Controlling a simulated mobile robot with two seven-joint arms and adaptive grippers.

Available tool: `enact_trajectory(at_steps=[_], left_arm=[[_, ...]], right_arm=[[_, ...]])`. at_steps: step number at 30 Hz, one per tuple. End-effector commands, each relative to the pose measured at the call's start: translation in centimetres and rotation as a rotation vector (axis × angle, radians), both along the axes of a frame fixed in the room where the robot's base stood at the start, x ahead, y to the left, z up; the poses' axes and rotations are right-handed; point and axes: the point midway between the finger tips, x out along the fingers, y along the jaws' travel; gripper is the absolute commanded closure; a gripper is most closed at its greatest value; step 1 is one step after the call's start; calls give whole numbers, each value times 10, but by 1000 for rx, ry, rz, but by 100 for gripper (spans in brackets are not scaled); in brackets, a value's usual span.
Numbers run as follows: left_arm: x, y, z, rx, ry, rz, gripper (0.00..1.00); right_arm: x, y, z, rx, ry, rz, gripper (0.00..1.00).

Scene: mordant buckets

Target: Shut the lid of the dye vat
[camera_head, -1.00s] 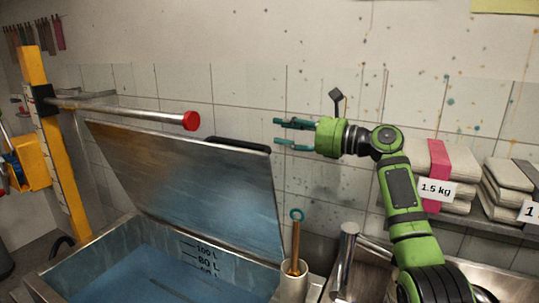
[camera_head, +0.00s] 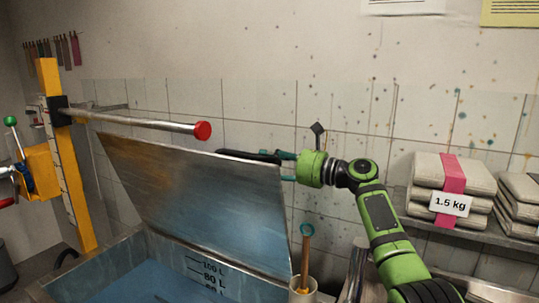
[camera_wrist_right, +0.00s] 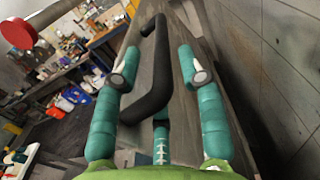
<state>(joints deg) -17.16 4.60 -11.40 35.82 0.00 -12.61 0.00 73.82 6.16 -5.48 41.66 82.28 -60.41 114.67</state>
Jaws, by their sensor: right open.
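The dye vat (camera_head: 130,247) is at the lower left of the head view, with blue liquid and litre marks inside. Its metal lid (camera_head: 205,200) stands open, tilted up at the back. A black bar handle (camera_head: 245,156) is at the lid's top edge, and it also shows in the wrist view (camera_wrist_right: 153,85). My right gripper (camera_head: 284,166) is at the handle's right end. In the wrist view its teal fingers (camera_wrist_right: 155,72) are open, with the handle between them; I cannot tell whether they touch it. My left gripper is out of view.
A horizontal metal bar with a red end (camera_head: 202,131) sticks out from a yellow post (camera_head: 68,160) in front of the lid's upper left. A cup (camera_head: 303,291) holding a wooden-handled tool stands right of the vat. Labelled bundles (camera_head: 450,190) lie on a shelf at right.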

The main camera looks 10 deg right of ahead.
Motion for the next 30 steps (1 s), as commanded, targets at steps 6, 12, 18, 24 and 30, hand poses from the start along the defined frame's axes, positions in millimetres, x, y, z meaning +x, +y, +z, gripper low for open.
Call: enact_trajectory(at_steps=[6,12,18,24,30], left_arm=[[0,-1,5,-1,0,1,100],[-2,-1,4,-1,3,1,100],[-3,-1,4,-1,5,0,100],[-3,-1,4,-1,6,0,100],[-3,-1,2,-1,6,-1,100]], right_arm=[[5,7,-1,-2,0,0,59],[5,8,-1,-2,0,-1,59],[5,7,-1,-2,0,0,100],[4,7,-1,-4,0,0,100],[-1,11,-4,-12,-11,1,100]])
